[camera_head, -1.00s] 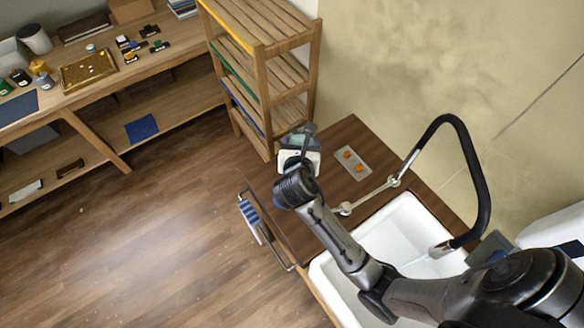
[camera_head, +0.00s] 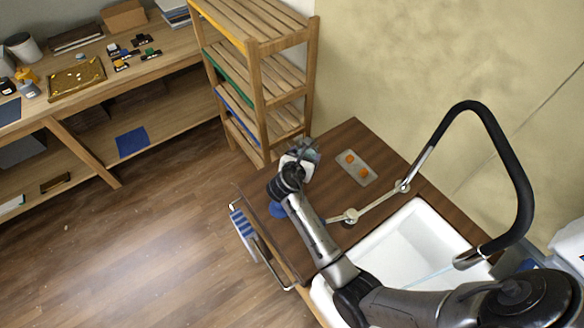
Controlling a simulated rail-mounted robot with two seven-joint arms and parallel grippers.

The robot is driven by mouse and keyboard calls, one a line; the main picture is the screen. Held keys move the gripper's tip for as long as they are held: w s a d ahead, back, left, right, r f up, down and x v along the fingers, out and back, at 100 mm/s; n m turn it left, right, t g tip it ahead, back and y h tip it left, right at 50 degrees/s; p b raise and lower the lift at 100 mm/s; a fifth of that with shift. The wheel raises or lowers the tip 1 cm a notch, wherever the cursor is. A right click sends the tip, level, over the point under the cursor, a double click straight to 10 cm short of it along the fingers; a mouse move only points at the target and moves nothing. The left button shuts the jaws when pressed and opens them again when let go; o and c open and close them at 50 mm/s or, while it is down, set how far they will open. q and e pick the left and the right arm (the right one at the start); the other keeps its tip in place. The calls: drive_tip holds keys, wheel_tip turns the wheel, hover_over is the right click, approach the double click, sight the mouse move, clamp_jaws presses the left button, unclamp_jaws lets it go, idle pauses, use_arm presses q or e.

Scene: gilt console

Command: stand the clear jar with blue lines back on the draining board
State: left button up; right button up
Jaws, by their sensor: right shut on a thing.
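My right gripper (camera_head: 306,150) reaches over the far left part of the brown wooden board (camera_head: 348,206) beside the sink. It is shut on a small clear, greyish thing (camera_head: 313,152), which looks like the jar. Its blue lines are too small to make out, and my gripper hides much of it. I cannot tell whether it touches the board. My left gripper is not in view.
A slatted wooden rack (camera_head: 262,75) stands close behind the gripper. A plate with orange knobs (camera_head: 356,168) lies on the board. The white sink (camera_head: 415,245), jointed tap and black hose (camera_head: 500,140) are at right. A blue thing (camera_head: 277,210) shows beside my arm.

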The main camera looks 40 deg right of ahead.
drive_tip(key=w+a+f, duration=0.2)
drive_tip(key=w, duration=0.1)
drive_tip(key=shift+w+a+f+b, duration=0.15)
drive_tip(key=shift+a+b, duration=0.1)
drive_tip(key=shift+b, duration=0.05)
drive_tip(key=shift+f+b, duration=0.35)
drive_tip(key=shift+f, duration=1.7)
drive_tip(key=shift+f, duration=0.15)
drive_tip(key=o, duration=1.2)
drive_tip(key=shift+c, duration=0.2)
